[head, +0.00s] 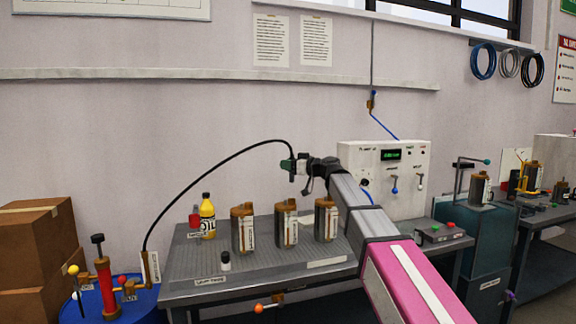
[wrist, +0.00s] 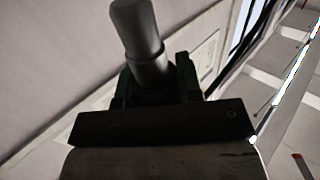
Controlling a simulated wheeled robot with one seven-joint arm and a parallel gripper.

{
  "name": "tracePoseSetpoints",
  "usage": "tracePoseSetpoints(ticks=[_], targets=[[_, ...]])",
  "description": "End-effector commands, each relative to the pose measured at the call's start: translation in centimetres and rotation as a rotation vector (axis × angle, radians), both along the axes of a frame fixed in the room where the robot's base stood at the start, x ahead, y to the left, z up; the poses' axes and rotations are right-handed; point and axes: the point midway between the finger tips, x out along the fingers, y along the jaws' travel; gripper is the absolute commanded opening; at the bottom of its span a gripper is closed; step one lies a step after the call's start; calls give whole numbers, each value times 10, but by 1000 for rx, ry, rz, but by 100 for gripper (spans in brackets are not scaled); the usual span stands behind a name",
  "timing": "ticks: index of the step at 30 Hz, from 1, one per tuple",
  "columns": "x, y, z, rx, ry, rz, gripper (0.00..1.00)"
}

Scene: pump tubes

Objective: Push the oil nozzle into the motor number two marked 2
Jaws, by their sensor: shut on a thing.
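My gripper (head: 292,167) is raised above the middle of the workbench, over the motors. It is shut on the oil nozzle, a dark grey cylinder (wrist: 138,35) that stands between the green fingers in the wrist view. A black hose (head: 205,178) arches from the gripper to a red hand pump (head: 104,285) on the left. Three brown-grey motors stand upright in a row on the bench: a left one (head: 243,232), a middle one (head: 286,228) and a right one (head: 325,219). Their number marks are too small to read. The nozzle is apart from all of them.
A yellow oil bottle (head: 207,218) and a small dark jar (head: 225,262) stand on the bench (head: 190,272) to the left. A white control box (head: 400,165) with a green display is behind at the right. Cardboard boxes (head: 35,245) are at the far left.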

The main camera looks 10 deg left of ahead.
Motion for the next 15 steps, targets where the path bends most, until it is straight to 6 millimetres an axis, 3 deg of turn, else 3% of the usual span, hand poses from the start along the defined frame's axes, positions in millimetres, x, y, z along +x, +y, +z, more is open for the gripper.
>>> tracePoseSetpoints(ticks=[15], targets=[[0,0,-39,1,2,-1,6]])
